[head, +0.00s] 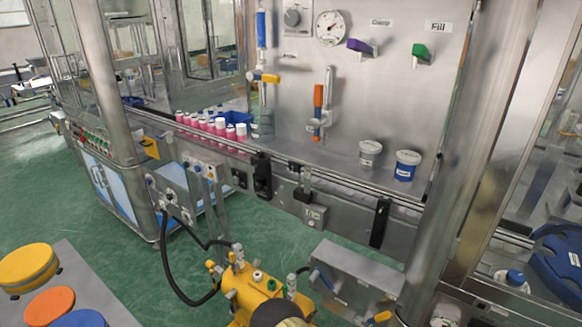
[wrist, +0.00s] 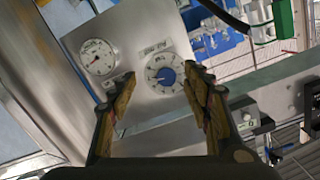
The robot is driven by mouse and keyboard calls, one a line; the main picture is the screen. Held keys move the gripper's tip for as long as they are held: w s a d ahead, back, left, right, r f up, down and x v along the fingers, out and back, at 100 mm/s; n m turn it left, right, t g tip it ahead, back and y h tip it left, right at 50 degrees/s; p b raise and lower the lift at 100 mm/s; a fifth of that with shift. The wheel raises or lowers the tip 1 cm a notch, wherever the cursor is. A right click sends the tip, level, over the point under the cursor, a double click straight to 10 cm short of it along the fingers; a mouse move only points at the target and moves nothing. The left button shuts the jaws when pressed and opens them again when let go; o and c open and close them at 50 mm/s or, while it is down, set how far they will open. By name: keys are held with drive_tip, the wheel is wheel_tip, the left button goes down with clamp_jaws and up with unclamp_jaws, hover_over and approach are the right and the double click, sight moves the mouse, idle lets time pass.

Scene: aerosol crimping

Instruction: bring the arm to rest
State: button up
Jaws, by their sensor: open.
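My gripper (wrist: 160,74) shows in the wrist view with its two fingers spread wide and nothing between them. Beyond the fingers is a tilted metal panel with a blue-centred dial (wrist: 165,75) and a white round gauge (wrist: 97,57). The dial appears between the fingertips; I cannot tell how far away it is, and no contact shows. I cannot make out my gripper in the head view.
A steel machine panel carries a gauge (head: 330,28), a purple lever (head: 361,47) and a green lever (head: 420,51). Pink bottles (head: 217,126) and a blue-labelled tub (head: 406,166) stand on its ledge. Green floor is open at left.

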drive_tip(key=s+a+f+n+g+y, duration=0.2)
drive_tip(key=s+a+f+g+y, duration=0.15)
drive_tip(key=f, duration=0.25)
drive_tip(key=s+a+f+n+g+y, duration=0.2)
drive_tip(key=a+f+n+y, duration=0.15)
drive_tip(key=f, duration=0.35)
drive_tip(key=s+a+r+n+g+y+p, duration=0.1)
drive_tip(key=s+a+r+n+g+y, duration=0.2)
drive_tip(key=r, duration=0.5)
drive_tip(key=s+a+r+n+g+y, duration=0.1)
drive_tip(key=s+a+r+g, duration=0.3)
drive_tip(key=r, duration=0.3)
drive_tip(key=s+d+r+t+p, duration=0.1)
drive_tip(key=s+d+r, duration=0.5)
drive_tip(key=r, duration=1.1)
drive_tip(key=s+d+r+n+t+h+p, duration=0.1)
drive_tip(key=s+d+r, duration=0.5)
drive_tip(key=r, duration=1)
drive_tip(key=s+d+r+n+t+p, duration=0.1)
drive_tip(key=s+d+r, duration=0.5)
drive_tip(key=r, duration=1.1)
drive_tip(key=d+t+p, duration=0.1)
drive_tip(key=d, duration=0.2)
drive_tip(key=shift+s+d+r, duration=0.2)
drive_tip(key=shift+s+r, duration=0.1)
drive_tip(key=shift+s, duration=0.05)
